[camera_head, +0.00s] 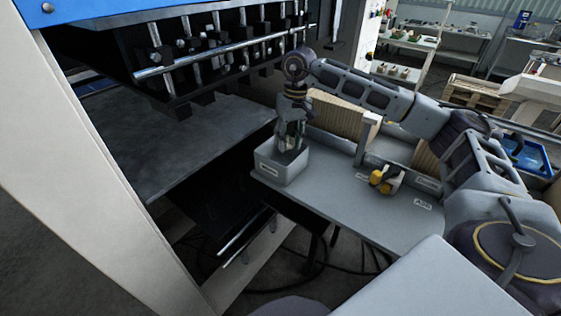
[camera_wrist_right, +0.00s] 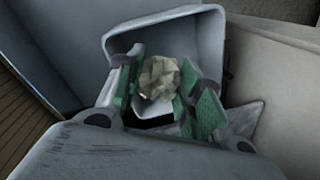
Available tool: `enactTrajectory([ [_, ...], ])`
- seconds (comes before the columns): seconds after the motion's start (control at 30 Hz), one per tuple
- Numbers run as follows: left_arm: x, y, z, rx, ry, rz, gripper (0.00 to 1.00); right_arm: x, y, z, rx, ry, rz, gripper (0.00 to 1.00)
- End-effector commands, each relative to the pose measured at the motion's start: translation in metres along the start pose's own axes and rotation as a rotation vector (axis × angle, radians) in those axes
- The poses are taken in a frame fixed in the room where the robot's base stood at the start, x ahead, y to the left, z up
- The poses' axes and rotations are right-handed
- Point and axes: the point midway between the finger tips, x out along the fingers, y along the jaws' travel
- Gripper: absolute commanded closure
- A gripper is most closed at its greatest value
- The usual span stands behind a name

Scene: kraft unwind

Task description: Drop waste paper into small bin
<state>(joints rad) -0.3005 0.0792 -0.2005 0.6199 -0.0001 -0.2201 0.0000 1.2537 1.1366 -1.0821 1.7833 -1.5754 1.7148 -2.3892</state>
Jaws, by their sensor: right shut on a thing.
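The small grey bin (camera_head: 280,166) stands at the left corner of the grey side table. My right gripper (camera_head: 289,143) points down into its opening. In the right wrist view, a crumpled tan ball of waste paper (camera_wrist_right: 159,78) sits between the green-padded fingers of my right gripper (camera_wrist_right: 156,92), which are shut on it. Behind it the open mouth of the bin (camera_wrist_right: 115,45) shows, with the paper over or inside the opening. In the head view the paper is hidden by the bin and gripper. My left gripper is not in view.
The grey side table (camera_head: 370,215) holds a yellow and black tool (camera_head: 386,179) to the right of the bin. A large machine with a dark bed (camera_head: 190,140) stands at the left. A cardboard-coloured block (camera_head: 338,114) stands behind the bin.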

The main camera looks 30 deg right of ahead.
Motion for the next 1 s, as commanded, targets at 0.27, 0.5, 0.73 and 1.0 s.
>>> enactTrajectory([
  [0.27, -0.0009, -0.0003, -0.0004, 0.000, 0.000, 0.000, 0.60, 0.0070, 0.0008, 0.0003, 0.000, -0.001, 0.000, 0.73],
  [0.5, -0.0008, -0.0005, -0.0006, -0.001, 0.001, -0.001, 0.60, 0.0069, 0.0009, 0.0002, 0.000, -0.001, 0.000, 0.60],
  [0.73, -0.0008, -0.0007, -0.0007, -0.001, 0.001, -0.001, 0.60, 0.0066, 0.0012, 0.0000, 0.001, 0.000, 0.000, 0.38],
  [1.0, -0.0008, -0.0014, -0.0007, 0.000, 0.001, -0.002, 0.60, 0.0068, 0.0013, 0.0001, 0.001, -0.001, 0.001, 0.38],
])
